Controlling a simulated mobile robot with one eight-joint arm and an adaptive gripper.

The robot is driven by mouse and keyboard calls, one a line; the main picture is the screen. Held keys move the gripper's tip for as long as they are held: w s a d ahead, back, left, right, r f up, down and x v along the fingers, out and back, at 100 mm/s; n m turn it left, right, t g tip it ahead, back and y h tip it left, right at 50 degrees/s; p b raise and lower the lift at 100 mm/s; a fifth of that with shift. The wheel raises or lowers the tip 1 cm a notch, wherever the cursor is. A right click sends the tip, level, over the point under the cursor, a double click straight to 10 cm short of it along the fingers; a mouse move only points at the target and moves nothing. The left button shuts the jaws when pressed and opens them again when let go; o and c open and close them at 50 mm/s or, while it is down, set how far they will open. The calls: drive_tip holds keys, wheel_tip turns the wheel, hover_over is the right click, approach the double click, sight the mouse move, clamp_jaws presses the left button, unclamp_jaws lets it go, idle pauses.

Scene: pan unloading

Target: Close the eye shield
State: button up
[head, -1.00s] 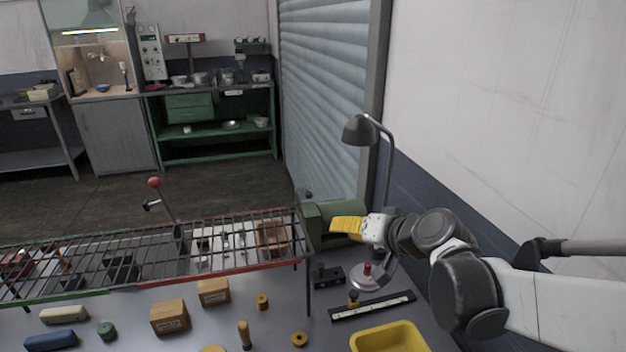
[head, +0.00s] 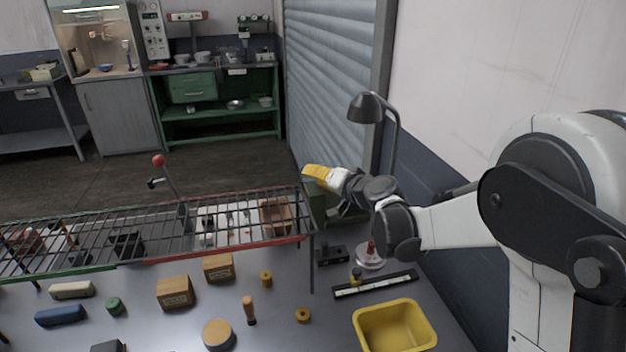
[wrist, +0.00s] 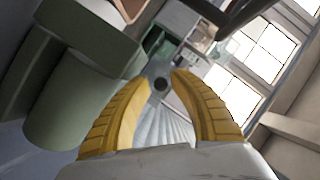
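My gripper (head: 308,172) is at the right of the head view, raised just above a green machine (head: 318,208) at the far end of the bench. In the wrist view its two yellow fingers (wrist: 160,77) are apart, with nothing held between them. The green machine's block and cylinder (wrist: 75,105) fill the left of the wrist view, beside the left finger. A grey part with a dark round spot (wrist: 160,84) shows between the fingertips; I cannot tell what it belongs to. I cannot make out the eye shield clearly; my arm and gripper hide part of the machine.
A desk lamp (head: 366,107) stands close right of my gripper, by the shutter. A wire rack (head: 150,232) spans the bench to the left. A yellow bin (head: 394,326), boxes (head: 175,292) and small parts lie in front. Space above the rack is mostly clear.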

drive_tip(key=shift+w+a+f, duration=0.15)
drive_tip(key=shift+w+a, duration=0.25)
drive_tip(key=shift+w, duration=0.05)
clamp_jaws()
